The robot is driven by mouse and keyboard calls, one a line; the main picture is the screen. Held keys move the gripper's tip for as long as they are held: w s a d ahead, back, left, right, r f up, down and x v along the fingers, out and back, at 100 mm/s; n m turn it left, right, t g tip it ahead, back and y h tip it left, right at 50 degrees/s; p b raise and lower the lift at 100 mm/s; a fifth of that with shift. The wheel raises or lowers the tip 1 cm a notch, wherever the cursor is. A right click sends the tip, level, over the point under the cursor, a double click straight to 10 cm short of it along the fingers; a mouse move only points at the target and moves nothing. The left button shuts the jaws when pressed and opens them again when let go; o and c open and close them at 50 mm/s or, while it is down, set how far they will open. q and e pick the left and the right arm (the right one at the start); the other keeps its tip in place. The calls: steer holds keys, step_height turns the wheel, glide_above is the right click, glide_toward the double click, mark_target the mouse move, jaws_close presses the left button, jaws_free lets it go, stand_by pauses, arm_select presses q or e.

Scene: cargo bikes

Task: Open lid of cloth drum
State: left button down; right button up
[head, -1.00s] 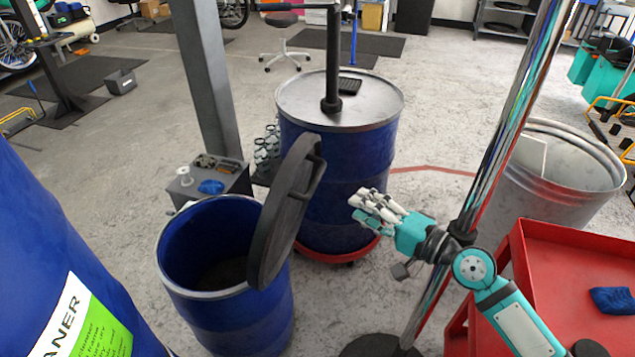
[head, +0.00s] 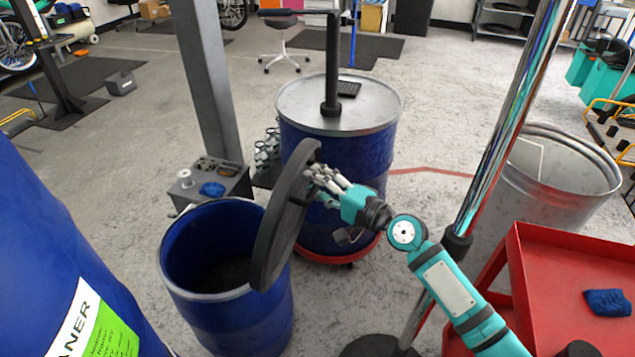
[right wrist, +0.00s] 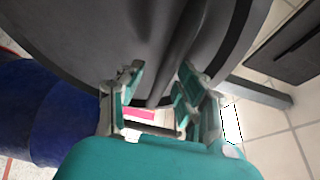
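The cloth drum (head: 235,318) is the small open blue drum at the lower left middle. Its dark round lid (head: 278,220) stands raised and steeply tilted at the drum's right rim, leaving the mouth open. My right gripper (head: 316,182) is at the lid's outer side, by its handle, partly hidden behind the lid's edge. In the right wrist view the lid (right wrist: 90,35) fills the top, and its bar handle (right wrist: 178,55) runs between my spread fingers (right wrist: 158,78). The fingers look open; whether they touch the handle cannot be told. My left gripper is not in view.
A large blue drum (head: 340,150) with a grey top and pump stands behind the lid on a red dolly. A blue cleaner drum (head: 50,240) is at the left, a chrome pole (head: 490,170) and red cart (head: 570,260) at the right. A grey post rises behind.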

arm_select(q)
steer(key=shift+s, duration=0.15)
arm_select(e)
steer(key=shift+c, duration=0.5)
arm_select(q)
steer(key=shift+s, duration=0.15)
arm_select(e)
jaws_close()
